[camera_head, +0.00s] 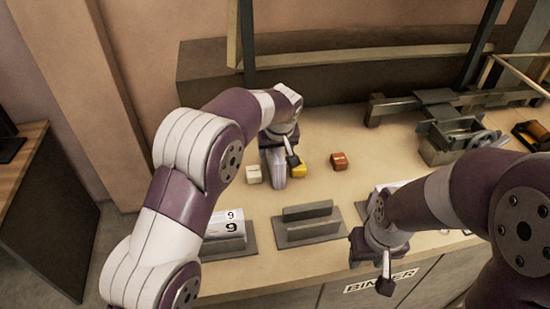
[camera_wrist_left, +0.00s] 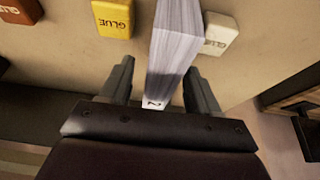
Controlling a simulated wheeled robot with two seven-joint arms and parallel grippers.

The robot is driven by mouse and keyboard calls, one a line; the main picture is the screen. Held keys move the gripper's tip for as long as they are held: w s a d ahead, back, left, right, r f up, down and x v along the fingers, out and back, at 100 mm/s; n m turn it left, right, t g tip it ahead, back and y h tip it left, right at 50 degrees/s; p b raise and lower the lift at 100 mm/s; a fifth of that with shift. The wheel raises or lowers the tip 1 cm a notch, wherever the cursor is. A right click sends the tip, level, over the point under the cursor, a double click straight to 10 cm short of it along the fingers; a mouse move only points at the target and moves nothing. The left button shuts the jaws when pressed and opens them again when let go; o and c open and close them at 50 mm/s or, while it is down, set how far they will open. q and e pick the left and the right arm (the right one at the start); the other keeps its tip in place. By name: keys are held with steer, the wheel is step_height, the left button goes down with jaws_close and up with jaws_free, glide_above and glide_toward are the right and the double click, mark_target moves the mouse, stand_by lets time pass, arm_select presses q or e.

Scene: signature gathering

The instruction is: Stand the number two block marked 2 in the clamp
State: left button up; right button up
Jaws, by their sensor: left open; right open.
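The number two block (camera_head: 273,170), a tall pale stack of pages, stands on the table under my left gripper (camera_head: 280,148). In the left wrist view the block (camera_wrist_left: 172,50) shows a 2 on its near end. It lies between the two open fingers of my left gripper (camera_wrist_left: 160,68), with no clear grip on it. An empty grey clamp (camera_head: 307,224) with an upright plate stands nearer the front edge. To its left a clamp holds a block marked 9 (camera_head: 228,228). My right gripper (camera_head: 376,262) hangs open and empty by the front edge.
A white glue block (camera_head: 254,174), a yellow one (camera_head: 300,171) and an orange-brown one (camera_head: 339,161) lie close to the number two block. A metal press (camera_head: 452,138) stands at the right. A pale sheet or block (camera_head: 390,187) lies partly behind my right arm.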

arm_select(q)
steer(key=shift+f, duration=0.2)
stand_by(0.3)
jaws_close()
